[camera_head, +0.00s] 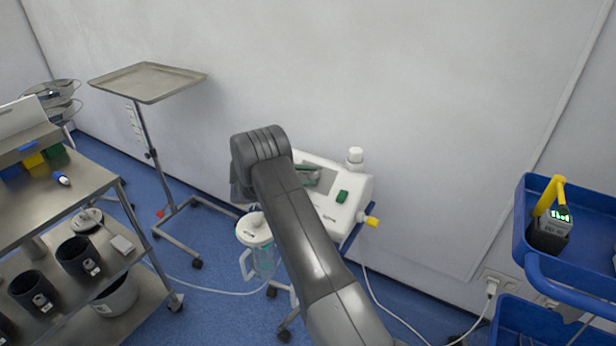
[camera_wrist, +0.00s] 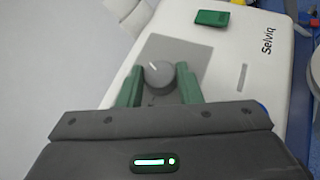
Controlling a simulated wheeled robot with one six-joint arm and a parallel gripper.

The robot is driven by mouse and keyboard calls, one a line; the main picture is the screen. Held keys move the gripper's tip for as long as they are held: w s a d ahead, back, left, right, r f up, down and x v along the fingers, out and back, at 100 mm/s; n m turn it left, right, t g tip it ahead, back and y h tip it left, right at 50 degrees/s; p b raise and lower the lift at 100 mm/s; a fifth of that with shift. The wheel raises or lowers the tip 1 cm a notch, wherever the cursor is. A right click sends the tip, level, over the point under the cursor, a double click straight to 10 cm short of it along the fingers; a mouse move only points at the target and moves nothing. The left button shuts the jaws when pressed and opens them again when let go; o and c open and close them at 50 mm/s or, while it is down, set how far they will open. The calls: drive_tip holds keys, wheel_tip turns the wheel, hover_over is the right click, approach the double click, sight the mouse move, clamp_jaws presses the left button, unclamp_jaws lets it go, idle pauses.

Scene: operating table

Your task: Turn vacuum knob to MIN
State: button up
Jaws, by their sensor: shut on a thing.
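The vacuum knob (camera_wrist: 158,75) is a round grey knob on a grey panel of the white suction unit (camera_wrist: 262,85), which also shows in the head view (camera_head: 352,214). My gripper (camera_wrist: 158,68) has its two green fingers on either side of the knob and is shut on it. The knob's pointer and the MIN marking cannot be made out. In the head view my arm hides the knob and much of the panel; a bit of green finger shows beside the arm. A green rocker switch (camera_wrist: 212,18) sits on the unit's face, also visible in the head view (camera_head: 342,196).
A lidded canister (camera_head: 255,230) stands left of my arm. A yellow connector (camera_head: 372,221) sticks out of the unit's right side. A steel tray stand (camera_head: 148,83) and a shelf cart (camera_head: 60,205) are left; a blue cart (camera_head: 570,270) is right.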

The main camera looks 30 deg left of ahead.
drive_tip(key=o, duration=0.7)
drive_tip(key=shift+d, duration=0.1)
drive_tip(key=b+v, duration=0.1)
drive_tip(key=v, duration=1.2)
drive_tip(key=shift+s+a+b, duration=0.25)
drive_tip(key=shift+a+b, duration=0.05)
